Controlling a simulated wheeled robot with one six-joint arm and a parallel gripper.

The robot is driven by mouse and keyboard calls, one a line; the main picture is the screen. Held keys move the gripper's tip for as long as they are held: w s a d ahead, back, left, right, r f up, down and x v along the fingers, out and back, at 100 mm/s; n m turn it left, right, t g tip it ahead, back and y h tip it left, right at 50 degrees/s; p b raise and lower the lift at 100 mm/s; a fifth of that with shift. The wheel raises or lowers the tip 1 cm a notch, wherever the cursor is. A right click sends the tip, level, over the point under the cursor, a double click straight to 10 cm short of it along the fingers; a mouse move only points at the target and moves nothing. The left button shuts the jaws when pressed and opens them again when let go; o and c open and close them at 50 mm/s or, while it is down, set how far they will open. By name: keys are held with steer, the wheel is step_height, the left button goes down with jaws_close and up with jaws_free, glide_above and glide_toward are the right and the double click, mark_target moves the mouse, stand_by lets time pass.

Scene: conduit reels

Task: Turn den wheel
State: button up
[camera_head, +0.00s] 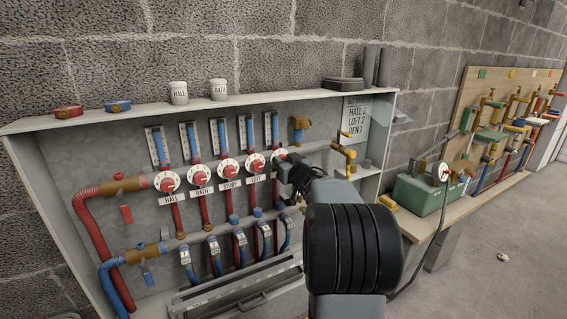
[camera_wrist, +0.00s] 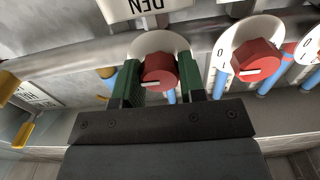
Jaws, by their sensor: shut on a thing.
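The den wheel (camera_wrist: 158,68) is a red knob on a white round dial, in the middle of the wrist view, with the DEN label (camera_wrist: 142,5) upside down at the top. My gripper (camera_wrist: 158,80) has one green-padded jaw on each side of the red knob and is shut on it. A white pointer line shows on the knob; the dial's numbers are hidden. In the head view my gripper (camera_head: 291,172) is at the right end of the row of dials, covering most of the den dial (camera_head: 279,156).
The hall (camera_head: 166,181), bath (camera_head: 200,175) and study (camera_head: 229,169) wheels stand to the left, with one more beside the den wheel. A card (camera_head: 354,118) lists HALL 2, LOFT 2, DEN 1. A brass valve (camera_head: 345,150) juts out right of my gripper. A green case (camera_head: 424,190) sits on the bench.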

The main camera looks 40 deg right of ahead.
steer(key=c, duration=0.3)
steer(key=n+b, duration=0.1)
steer(key=n, duration=0.3)
steer(key=n+b, duration=0.1)
steer(key=n, duration=0.3)
stand_by(0.4)
steer(key=shift+n, duration=0.5)
steer(key=o, duration=0.9)
